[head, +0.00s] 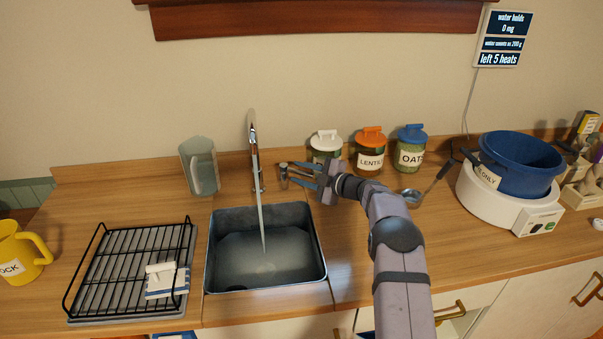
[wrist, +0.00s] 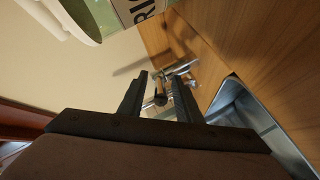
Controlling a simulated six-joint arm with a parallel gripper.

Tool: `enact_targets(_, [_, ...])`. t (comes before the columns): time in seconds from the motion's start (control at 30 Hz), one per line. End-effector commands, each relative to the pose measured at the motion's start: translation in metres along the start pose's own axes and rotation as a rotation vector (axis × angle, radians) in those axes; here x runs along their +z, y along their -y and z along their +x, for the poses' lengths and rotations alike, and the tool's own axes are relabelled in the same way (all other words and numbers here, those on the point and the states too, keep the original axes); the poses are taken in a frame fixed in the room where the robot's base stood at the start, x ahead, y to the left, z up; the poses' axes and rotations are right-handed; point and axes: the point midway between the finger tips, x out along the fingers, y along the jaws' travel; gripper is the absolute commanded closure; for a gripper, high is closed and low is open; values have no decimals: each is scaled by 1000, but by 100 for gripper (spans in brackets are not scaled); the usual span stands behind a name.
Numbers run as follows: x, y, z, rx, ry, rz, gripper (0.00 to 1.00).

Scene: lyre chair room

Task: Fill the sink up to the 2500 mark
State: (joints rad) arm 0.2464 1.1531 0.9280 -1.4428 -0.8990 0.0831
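The sink (head: 213,262) is a dark metal basin set in the wooden counter, with greyish water in its bottom. A thin pale stream runs down into it from the tall chrome tap (head: 252,128). No 2500 mark is readable. My gripper (head: 294,174) is right of the tap, its fingers pointing left at a small metal tap handle (head: 283,171). In the wrist view my gripper (wrist: 160,88) is open, with metal tap parts (wrist: 180,68) between and just beyond the fingertips. I cannot tell whether the fingers touch the handle. The sink's rim (wrist: 232,92) shows at the right there.
Jars with a white lid (head: 326,137), an orange lid (head: 371,135) and a blue lid (head: 412,133) stand behind my arm. A clear jug (head: 200,168) stands left of the tap. A dish rack (head: 100,275) lies left of the sink. A blue pot (head: 522,165) stands at right.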

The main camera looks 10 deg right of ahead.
Motion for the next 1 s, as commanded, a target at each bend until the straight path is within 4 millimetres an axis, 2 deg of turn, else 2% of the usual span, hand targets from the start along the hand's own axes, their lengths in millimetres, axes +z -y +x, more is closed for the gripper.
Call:
enact_targets(0.07, [0,0,0,0,0,0,71])
enact_targets(0.17, [0,0,0,0,0,0,95])
enact_targets(0.2, [0,0,0,0,0,0,100])
enact_targets(0.67, [-3,0,1,24,22,7,100])
enact_targets(1.0, [-11,5,2,97,129,31,100])
